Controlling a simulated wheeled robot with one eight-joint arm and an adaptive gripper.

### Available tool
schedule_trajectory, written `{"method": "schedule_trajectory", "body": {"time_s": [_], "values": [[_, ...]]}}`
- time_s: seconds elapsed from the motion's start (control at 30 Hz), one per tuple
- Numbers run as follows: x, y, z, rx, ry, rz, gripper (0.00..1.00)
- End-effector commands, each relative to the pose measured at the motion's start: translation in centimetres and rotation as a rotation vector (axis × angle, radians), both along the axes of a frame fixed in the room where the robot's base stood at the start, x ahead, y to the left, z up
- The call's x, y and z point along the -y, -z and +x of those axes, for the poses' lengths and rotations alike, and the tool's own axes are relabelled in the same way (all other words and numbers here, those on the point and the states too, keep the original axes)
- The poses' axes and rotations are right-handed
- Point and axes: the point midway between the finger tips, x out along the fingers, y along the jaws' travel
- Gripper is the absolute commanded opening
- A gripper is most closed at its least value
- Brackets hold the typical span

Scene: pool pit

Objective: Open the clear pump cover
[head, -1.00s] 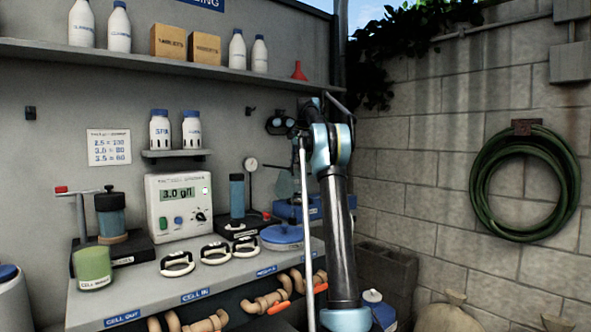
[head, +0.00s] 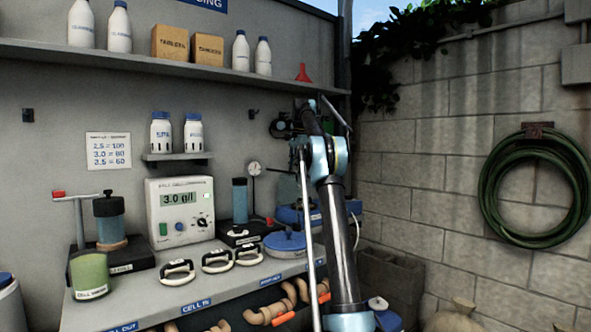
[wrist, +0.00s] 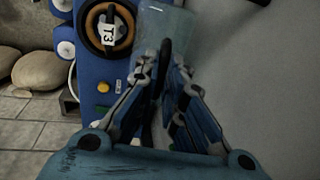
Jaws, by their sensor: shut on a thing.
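The clear pump cover (wrist: 170,22) shows in the wrist view as a pale, see-through bluish panel at the top middle, beside the blue pump body (wrist: 92,75). My gripper (wrist: 165,65) points up into the panel's lower part, its fingers close together on a thin dark edge there. How far the cover is lifted, I cannot tell. In the head view the blue pump (head: 290,214) sits at the bench's right end, partly behind my arm. My fingertips are hidden or too small to make out there.
A blue round lid (head: 284,243) and several black-and-white handles (head: 217,261) lie on the bench left of my arm. A grey meter (head: 180,210) stands behind. A shelf (head: 190,58) with bottles runs above. A green hose (head: 535,190) hangs on the right wall.

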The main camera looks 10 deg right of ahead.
Motion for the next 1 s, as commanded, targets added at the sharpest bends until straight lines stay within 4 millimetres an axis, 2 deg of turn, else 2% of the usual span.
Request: {"method": "schedule_trajectory", "body": {"time_s": [0.2, 0.23, 0.3, 0.53, 0.57, 0.8, 1.0], "values": [[-0.2, -0.1, 0.0, 0.002, 0.0, -0.002, 0.0], [-0.2, -0.1, 0.0, 0.002, 0.0, -0.002, 0.16], [-0.2, -0.1, 0.0, 0.003, -0.001, -0.002, 0.3], [-0.3, -0.1, 0.0, 0.002, -0.003, -0.002, 0.3], [-0.4, -1.4, -1.5, 0.015, -0.003, -0.002, 0.3], [-0.3, -1.5, -1.7, 0.015, -0.006, -0.003, 0.3], [0.5, -1.8, -3.8, 0.023, -0.036, -0.011, 0.3]]}}
